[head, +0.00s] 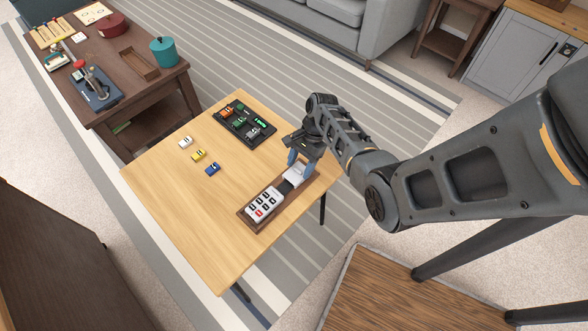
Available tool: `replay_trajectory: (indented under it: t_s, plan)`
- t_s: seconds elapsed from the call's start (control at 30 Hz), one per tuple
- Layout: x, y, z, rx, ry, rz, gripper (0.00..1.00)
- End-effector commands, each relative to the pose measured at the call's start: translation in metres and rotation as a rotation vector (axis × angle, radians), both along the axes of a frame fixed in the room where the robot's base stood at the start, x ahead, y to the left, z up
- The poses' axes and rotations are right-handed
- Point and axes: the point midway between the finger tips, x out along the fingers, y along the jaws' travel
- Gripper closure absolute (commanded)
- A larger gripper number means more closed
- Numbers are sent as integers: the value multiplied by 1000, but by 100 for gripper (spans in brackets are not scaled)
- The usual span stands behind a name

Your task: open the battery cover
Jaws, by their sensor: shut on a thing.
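A white device with dark buttons and one red button (263,205) lies in a shallow brown tray (250,222) at the right side of the light wooden table. A light grey battery cover (297,176) is at the device's far end, beyond a dark section (285,187). My gripper (296,162) reaches down at that end and is shut on the cover. The fingertips are small here and partly hidden by my wrist. I cannot tell whether the cover is lifted or tilted.
A black tray (265,139) with several small cars stands on the table (190,230) behind the device. Three toy cars, white (185,142), yellow (198,155) and blue (212,169), sit to the left. The table's front left is clear. A dark table (115,110) stands beyond.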

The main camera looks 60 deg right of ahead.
Motion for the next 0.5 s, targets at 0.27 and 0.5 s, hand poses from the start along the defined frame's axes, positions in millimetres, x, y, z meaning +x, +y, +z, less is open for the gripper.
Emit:
replay_trajectory:
  t_s: [0.27, 0.5]
  plan:
    - [0, 0, 0, 0, 1, 0, 36]
    - [0, 0, 0, 0, 1, 0, 13]
